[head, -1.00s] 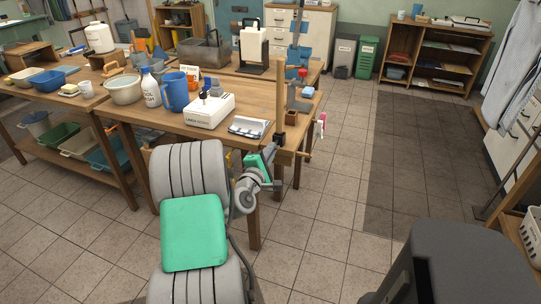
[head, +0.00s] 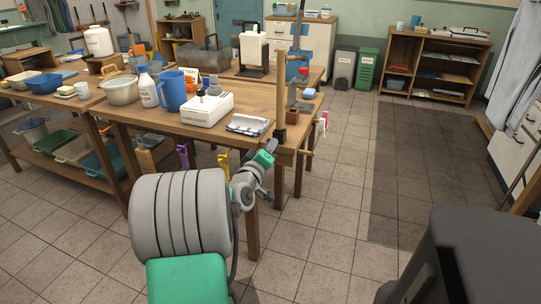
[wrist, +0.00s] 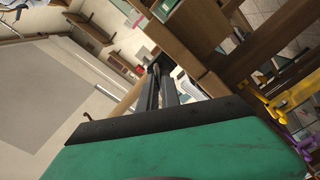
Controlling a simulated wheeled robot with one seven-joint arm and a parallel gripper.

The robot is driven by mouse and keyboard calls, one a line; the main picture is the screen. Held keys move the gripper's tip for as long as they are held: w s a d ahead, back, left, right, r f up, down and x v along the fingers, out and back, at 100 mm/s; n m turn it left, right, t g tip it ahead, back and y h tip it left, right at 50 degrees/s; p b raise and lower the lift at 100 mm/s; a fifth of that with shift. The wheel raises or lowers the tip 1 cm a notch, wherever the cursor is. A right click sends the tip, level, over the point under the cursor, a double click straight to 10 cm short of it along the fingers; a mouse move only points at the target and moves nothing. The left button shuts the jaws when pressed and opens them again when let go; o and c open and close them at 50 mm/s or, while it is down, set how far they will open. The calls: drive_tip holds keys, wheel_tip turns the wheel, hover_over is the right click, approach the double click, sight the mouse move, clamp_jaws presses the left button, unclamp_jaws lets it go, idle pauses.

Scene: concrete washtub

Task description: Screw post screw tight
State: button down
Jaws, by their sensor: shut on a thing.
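The wooden post (head: 281,95) stands upright at the front right corner of the workbench, with a dark fitting (head: 280,138) at its foot. My gripper (head: 274,147) is at this corner, just below the fitting, and is shut on a small part that I take to be the post screw. Its grip is too small and hidden to make out in the head view. In the wrist view my dark fingers (wrist: 155,87) reach toward the bench corner, close together, with a pale wooden rod (wrist: 126,103) beside them. The screw's thread is hidden.
The workbench (head: 245,131) carries a white box (head: 207,115), a blue jug (head: 172,90) and a folded cloth (head: 249,123). Yellow (head: 223,165) and purple (head: 182,155) clamps hang at its front edge. Wooden pegs (head: 308,153) stick out at the right.

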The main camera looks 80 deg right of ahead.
drive_tip(key=shift+s+f+m+b, duration=0.1)
drive_tip(key=shift+f+m+b, duration=0.05)
drive_tip(key=shift+m+b, duration=11.95)
drive_tip(key=m+p, duration=0.4)
drive_tip(key=m, duration=0.1)
drive_tip(key=shift+p, duration=0.4)
drive_tip(key=c, duration=1.6)
unclamp_jaws()
drive_tip(key=shift+o, duration=0.2)
